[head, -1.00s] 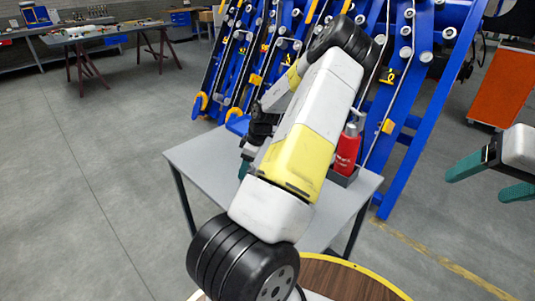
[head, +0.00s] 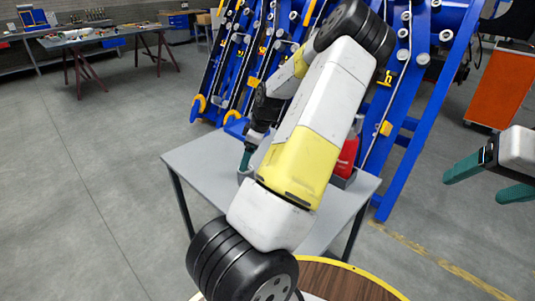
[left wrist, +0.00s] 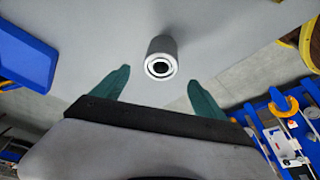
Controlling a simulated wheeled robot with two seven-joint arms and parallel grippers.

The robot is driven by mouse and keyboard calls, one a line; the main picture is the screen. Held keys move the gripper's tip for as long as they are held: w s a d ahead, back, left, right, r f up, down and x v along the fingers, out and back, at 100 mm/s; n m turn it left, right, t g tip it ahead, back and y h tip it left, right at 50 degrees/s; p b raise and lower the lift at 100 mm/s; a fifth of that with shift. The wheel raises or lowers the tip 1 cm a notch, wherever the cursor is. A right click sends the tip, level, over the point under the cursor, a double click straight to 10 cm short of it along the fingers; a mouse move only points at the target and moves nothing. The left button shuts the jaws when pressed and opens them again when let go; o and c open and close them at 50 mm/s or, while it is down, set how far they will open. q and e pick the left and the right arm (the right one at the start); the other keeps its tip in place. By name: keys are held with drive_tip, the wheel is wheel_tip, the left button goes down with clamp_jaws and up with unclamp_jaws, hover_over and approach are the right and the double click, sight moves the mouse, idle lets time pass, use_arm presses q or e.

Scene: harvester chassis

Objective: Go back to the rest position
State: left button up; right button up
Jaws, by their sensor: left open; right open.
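My left gripper (left wrist: 157,88) is open, with its two teal fingers apart and nothing between them. In the left wrist view a grey cylinder (left wrist: 161,55) with a round opening stands on the grey table (left wrist: 228,15), beyond the fingertips and apart from them. In the head view my left arm crosses the middle and hides most of my left gripper; one teal finger (head: 246,159) shows above the small table (head: 195,158). My right gripper (head: 472,188) is open and empty at the right edge, clear of everything.
A red bottle (head: 347,160) stands at the table's right side, partly hidden by my arm. The blue harvester chassis (head: 404,135) rises behind the table. A round wooden top with a yellow rim (head: 343,280) is at the bottom. The floor at left is clear.

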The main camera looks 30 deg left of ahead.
use_arm(q)
drive_tip(key=shift+d+r, duration=0.2)
drive_tip(key=shift+r, duration=0.4)
drive_tip(key=s+d+r+m+t+h, duration=0.1)
drive_tip(key=s+d+r+m+h, duration=0.2)
drive_tip(key=d+r+m, duration=0.45)
drive_tip(key=s+d+r+m+t+h, duration=0.2)
drive_tip(key=d+r+h, duration=0.15)
drive_tip(key=d, duration=0.75)
drive_tip(key=s+d+r+m+t, duration=0.2)
drive_tip(key=s+d+r+m, duration=0.2)
drive_tip(key=s+r+m, duration=0.2)
drive_tip(key=s+d+r+m+t, duration=0.2)
drive_tip(key=s+d+r+m, duration=0.3)
drive_tip(key=s+r+m, duration=0.1)
drive_tip(key=s+r+y, duration=0.1)
drive_tip(key=s, duration=0.1)
drive_tip(key=shift+s+r, duration=0.35)
drive_tip(key=shift+r, duration=0.05)
